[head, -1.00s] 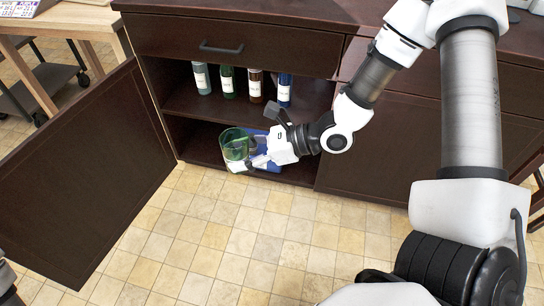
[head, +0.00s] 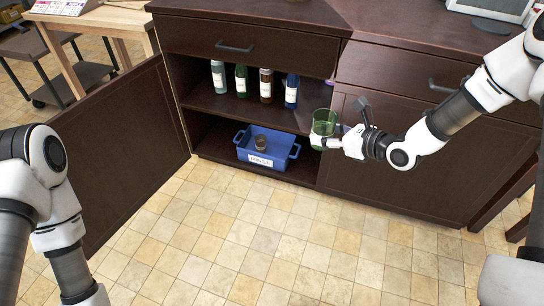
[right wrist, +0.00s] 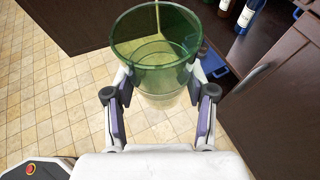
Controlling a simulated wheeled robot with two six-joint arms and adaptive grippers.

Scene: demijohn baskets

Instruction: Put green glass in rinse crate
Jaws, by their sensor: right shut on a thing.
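The green glass (head: 324,122) is a clear green tumbler, held upright in my right gripper (head: 325,142). It is in front of the cabinet, to the right of the crate in the head view. In the right wrist view the glass (right wrist: 155,45) stands between the two fingers of the gripper (right wrist: 164,98), its open rim facing the camera. The rinse crate (head: 264,161) is a blue, handled, labelled box on the cabinet's lower shelf. A small brown round thing (head: 261,143) is inside it. My left arm shows at the left, but its gripper is out of frame.
Several labelled bottles (head: 266,85) stand on the upper shelf (head: 230,105). The open cabinet door (head: 125,165) stands out at the left. The closed right door (head: 400,185) is beside the opening. The tiled floor (head: 230,230) in front is clear.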

